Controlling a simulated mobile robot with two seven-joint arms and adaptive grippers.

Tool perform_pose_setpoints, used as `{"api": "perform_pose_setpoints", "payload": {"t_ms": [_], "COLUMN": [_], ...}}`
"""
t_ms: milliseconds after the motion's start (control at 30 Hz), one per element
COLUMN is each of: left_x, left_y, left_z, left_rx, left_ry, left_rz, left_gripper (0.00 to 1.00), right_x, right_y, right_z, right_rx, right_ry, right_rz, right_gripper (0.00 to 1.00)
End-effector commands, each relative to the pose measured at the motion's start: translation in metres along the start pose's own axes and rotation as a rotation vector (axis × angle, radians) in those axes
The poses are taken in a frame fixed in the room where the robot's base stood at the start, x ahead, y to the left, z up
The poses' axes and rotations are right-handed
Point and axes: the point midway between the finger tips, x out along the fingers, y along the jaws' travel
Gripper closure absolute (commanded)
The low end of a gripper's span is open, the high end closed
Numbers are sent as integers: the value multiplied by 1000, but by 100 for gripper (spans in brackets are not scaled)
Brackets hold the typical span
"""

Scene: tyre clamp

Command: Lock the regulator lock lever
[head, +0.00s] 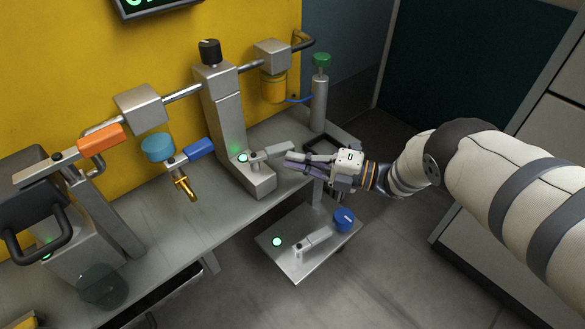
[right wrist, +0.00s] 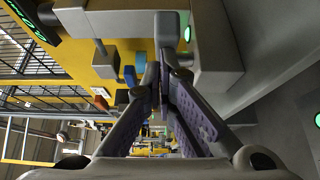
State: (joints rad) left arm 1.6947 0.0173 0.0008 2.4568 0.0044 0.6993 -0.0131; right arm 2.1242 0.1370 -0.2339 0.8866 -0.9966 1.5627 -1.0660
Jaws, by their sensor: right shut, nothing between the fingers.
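The regulator column (head: 224,115) is a grey upright block with a black knob (head: 209,51) on top. A short grey lever (head: 272,152), which looks like the lock lever, sticks out to the right from its base beside a lit green lamp (head: 243,158). My right gripper (head: 289,160) is shut and empty, with its purple-padded fingers at the lever's free end. In the right wrist view the fingers (right wrist: 161,88) meet just before the grey lever (right wrist: 167,40). I cannot tell whether they touch it. My left gripper is not in view.
A green-topped cylinder (head: 320,95) stands behind my gripper. A lower shelf (head: 275,257) carries another lever, a blue knob (head: 344,219) and a green lamp.

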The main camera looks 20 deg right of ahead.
Motion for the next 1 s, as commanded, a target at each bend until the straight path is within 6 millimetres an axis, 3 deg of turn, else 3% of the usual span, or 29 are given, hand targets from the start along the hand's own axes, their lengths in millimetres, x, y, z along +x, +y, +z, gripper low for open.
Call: {"api": "perform_pose_setpoints", "payload": {"t_ms": [400, 1000], "left_x": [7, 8], "left_y": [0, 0], "left_z": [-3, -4], "left_rx": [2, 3], "left_ry": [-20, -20], "left_rz": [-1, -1], "left_gripper": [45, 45], "right_x": [5, 7], "right_y": [0, 3], "right_z": [18, 24], "right_rx": [-1, -7], "right_ry": [-1, -10], "right_rz": [0, 4], "right_gripper": [100, 100]}}
